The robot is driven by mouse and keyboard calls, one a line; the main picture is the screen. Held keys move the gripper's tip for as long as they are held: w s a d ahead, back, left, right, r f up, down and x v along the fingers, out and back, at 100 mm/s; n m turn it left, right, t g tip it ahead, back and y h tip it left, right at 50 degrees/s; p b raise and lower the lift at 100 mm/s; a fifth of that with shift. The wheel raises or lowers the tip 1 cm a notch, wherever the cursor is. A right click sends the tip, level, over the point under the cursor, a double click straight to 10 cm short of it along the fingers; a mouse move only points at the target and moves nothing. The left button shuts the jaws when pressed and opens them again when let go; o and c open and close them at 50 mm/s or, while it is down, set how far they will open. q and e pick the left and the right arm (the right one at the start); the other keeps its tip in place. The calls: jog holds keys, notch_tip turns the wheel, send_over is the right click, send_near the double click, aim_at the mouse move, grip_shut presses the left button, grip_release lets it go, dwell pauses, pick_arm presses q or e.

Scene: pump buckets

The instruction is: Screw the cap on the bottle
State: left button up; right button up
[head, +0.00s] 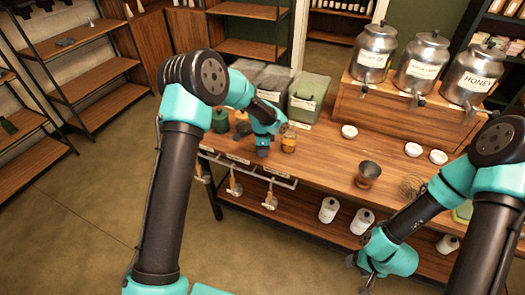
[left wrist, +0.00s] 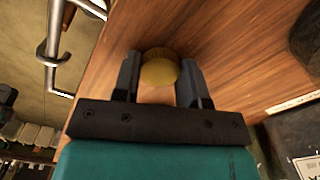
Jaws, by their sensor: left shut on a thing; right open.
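A small amber bottle (head: 289,141) stands upright on the wooden table near its front left part. In the left wrist view my left gripper (left wrist: 158,80) is shut on a round, ribbed, gold-yellow cap (left wrist: 158,68), held between the two fingers. The bottle cannot be made out in the left wrist view. My right gripper (head: 362,271) is open and empty, low in front of the table's front edge.
The wooden table (head: 325,165) has free room right of the bottle. A dark green jar (head: 220,121) and lidded bins (head: 308,97) stand behind and left. A dark metal cup (head: 367,174) and white bowls (head: 413,149) stand farther right. A rail (head: 250,173) runs along the front.

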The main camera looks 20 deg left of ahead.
pick_arm(q)
jog(key=shift+r, duration=0.1)
jog(key=shift+r, duration=1.45)
jog(key=shift+s+r, duration=0.2)
jog(key=shift+r, duration=0.1)
jog(key=s+d, duration=0.2)
jog(key=s, duration=0.5)
jog(key=s+d+r, duration=0.1)
jog(key=s+d, duration=0.1)
jog(key=s, duration=0.6)
jog(key=shift+d+r, duration=0.15)
jog(key=shift+d, duration=0.1)
